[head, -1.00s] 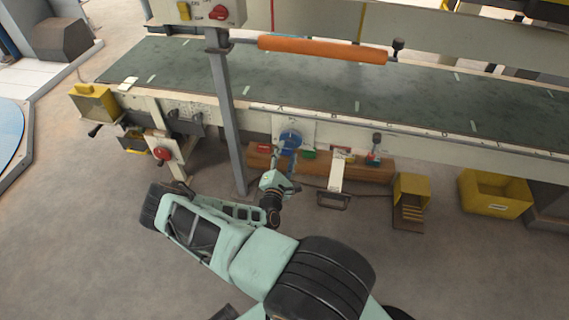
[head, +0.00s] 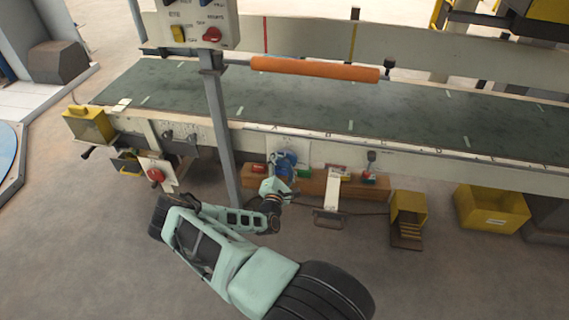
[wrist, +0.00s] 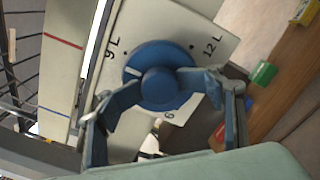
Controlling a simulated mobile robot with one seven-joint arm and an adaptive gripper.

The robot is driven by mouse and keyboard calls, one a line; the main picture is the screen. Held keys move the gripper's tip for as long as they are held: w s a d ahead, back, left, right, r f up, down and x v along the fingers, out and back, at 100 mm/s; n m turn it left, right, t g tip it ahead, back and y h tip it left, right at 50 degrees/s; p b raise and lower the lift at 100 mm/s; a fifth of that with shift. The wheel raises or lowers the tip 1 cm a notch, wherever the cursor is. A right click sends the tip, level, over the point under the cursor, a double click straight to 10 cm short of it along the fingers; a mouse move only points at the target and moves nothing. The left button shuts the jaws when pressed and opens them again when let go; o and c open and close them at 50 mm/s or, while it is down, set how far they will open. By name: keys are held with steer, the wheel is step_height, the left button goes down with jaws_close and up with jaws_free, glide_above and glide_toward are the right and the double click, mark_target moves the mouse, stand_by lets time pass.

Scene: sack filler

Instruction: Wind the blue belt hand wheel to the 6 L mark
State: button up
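The blue belt hand wheel (wrist: 163,58) sits on a white plate (wrist: 189,28) marked 9 L, 12 L and a partly covered 6. A pale mark on the wheel's left rim lies on the 9 L side, between 9 L and 6. My gripper (wrist: 161,86) has its two blue fingers on opposite sides of the wheel's round hub, seemingly closed against it. In the head view the wheel (head: 284,157) is on the conveyor's front side, partly covered by my gripper (head: 284,171).
A grey post (head: 221,130) stands left of the wheel. A green block (head: 304,172) and a red block (head: 258,169) are close on the wooden beam (head: 312,186).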

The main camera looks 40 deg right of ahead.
steer(key=shift+r, duration=0.15)
steer(key=c, duration=0.5)
steer(key=shift+o, duration=0.2)
steer(key=shift+n, duration=1.5)
steer(key=n, duration=0.2)
steer(key=shift+n, duration=0.4)
steer(key=shift+d+n, duration=0.1)
steer(key=shift+n, duration=1.4)
